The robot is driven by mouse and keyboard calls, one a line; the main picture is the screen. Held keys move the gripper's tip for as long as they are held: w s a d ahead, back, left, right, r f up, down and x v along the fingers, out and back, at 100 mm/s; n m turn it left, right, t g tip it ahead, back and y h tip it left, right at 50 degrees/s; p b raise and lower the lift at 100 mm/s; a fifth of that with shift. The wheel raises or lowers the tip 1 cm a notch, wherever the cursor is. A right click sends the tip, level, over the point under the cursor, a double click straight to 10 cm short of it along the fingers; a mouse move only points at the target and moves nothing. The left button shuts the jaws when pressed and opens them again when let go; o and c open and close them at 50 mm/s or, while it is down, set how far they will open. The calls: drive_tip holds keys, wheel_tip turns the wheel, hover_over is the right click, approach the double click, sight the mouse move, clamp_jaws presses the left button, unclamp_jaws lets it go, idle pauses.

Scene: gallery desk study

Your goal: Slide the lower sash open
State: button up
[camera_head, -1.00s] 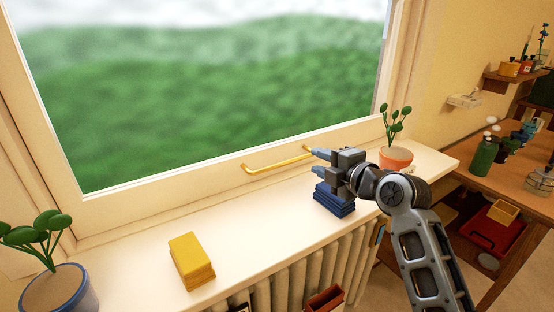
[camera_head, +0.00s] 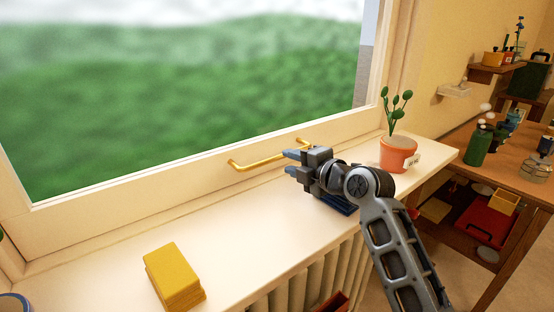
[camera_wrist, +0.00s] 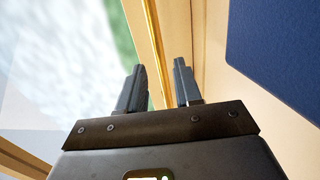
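The lower sash is a cream wooden frame with a large pane; its bottom rail (camera_head: 130,190) runs just above the sill. A brass bar handle (camera_head: 262,162) is fixed on that rail. My gripper (camera_head: 291,163) is at the handle's right end, over the sill, with its fingers pointing left toward the rail. In the wrist view the fingers (camera_wrist: 158,82) are apart with nothing held between them. The brass bar (camera_wrist: 155,45) runs past beyond the fingertips there. Whether a finger touches the handle cannot be told.
A blue stack (camera_head: 335,203) lies on the sill (camera_head: 235,232) below my gripper, partly hidden by it. A yellow stack (camera_head: 173,275) sits at the left front. A potted plant (camera_head: 398,154) stands to the right. A radiator (camera_head: 305,285) is below the sill.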

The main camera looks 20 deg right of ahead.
sight(280, 158)
drive_tip(key=shift+p+x, duration=0.4)
drive_tip(key=shift+x, duration=2.55)
drive_tip(key=shift+c, duration=0.5)
clamp_jaws()
